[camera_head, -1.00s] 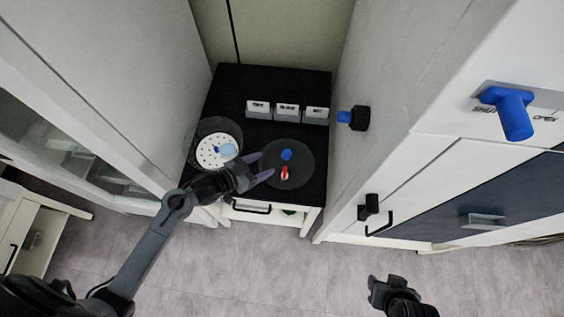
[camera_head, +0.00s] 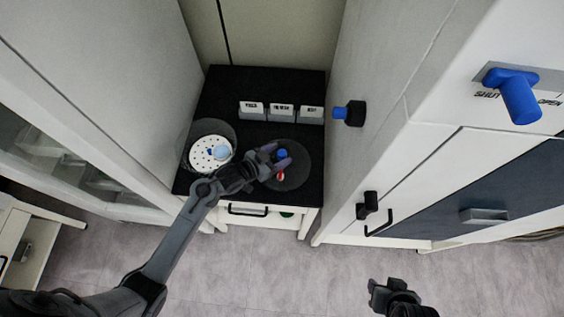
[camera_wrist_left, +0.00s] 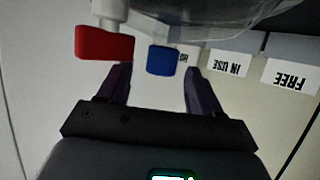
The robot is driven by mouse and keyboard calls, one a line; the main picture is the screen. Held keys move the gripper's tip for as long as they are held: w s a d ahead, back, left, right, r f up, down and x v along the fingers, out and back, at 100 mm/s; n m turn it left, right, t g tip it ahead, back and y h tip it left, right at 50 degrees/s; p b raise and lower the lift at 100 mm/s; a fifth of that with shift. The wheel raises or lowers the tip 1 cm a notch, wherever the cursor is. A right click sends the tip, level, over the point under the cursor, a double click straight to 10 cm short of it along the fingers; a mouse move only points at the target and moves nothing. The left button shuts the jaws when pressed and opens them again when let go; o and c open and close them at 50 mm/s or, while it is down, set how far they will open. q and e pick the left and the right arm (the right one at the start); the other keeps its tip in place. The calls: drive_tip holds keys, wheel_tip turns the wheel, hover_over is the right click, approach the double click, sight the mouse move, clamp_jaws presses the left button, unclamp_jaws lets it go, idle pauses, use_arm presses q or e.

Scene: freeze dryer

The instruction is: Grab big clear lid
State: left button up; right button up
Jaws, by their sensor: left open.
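The big clear lid (camera_head: 302,163) is a round, see-through piece on the right of the black counter top. It has a blue knob (camera_head: 282,154) and a red handle (camera_head: 281,176). In the left wrist view its clear curved body (camera_wrist_left: 215,12) fills the top, with the red handle (camera_wrist_left: 104,43) left of the blue knob (camera_wrist_left: 163,60). My left gripper (camera_head: 277,156) is open over the lid, its fingertips on either side of the blue knob. In the wrist view the knob shows between the fingertips (camera_wrist_left: 155,76). My right gripper (camera_head: 379,292) is far off over the floor.
A round clear vessel with a white perforated disc (camera_head: 203,158) stands left of the lid. Several label holders (camera_head: 281,114) line the counter behind it. A tall white cabinet with a blue-and-black knob (camera_head: 349,113) walls the right side; another cabinet is left.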

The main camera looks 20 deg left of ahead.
use_arm(q)
drive_tip(key=shift+x, duration=1.05)
clamp_jaws()
drive_tip(key=shift+r, duration=0.1)
idle(0.5)
